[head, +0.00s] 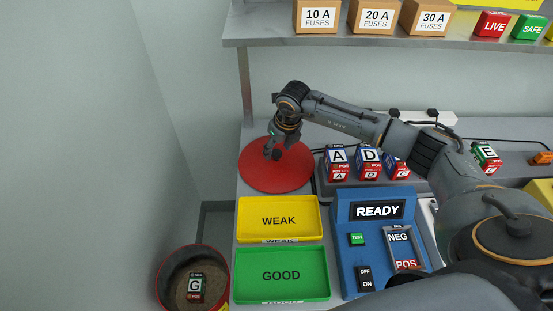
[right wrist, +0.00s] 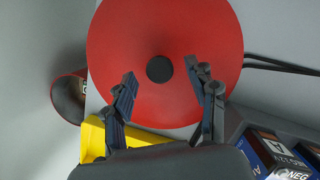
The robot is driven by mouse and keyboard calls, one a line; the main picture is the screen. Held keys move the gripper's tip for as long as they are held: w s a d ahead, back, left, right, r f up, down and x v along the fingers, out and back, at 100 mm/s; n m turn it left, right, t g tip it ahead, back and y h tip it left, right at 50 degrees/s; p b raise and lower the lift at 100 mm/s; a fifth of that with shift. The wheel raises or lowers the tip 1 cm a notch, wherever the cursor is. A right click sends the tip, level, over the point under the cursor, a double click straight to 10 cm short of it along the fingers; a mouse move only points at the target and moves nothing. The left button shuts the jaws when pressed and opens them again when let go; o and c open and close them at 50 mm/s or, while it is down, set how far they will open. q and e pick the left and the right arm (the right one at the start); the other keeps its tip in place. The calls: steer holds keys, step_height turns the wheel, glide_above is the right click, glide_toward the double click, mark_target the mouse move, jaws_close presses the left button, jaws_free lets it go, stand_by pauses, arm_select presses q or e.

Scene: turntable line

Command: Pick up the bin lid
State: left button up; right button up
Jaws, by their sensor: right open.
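The bin lid is a round red disc (head: 276,176) lying flat on the grey bench at the left end. In the right wrist view the lid (right wrist: 205,35) fills the upper middle, with a dark round knob (right wrist: 160,69) at its centre. My right gripper (head: 272,153) is over the lid, pointing down. In the right wrist view its open fingers (right wrist: 160,80) appear on either side of the knob, holding nothing. I cannot tell how far the fingertips are above the lid. The gripper hides the knob in the head view. My left gripper is not in view.
The open red-rimmed bin (head: 161,281) on the floor holds a block marked G (head: 194,287). A yellow WEAK tray (head: 245,208), a green GOOD tray (head: 244,258) and a blue tester (head: 347,247) stand in front. Lettered blocks (head: 338,162) stand right of the lid. A shelf (head: 270,40) is above.

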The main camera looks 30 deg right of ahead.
steer(key=shift+x, duration=0.85)
jaws_close()
steer(key=shift+r, duration=0.1)
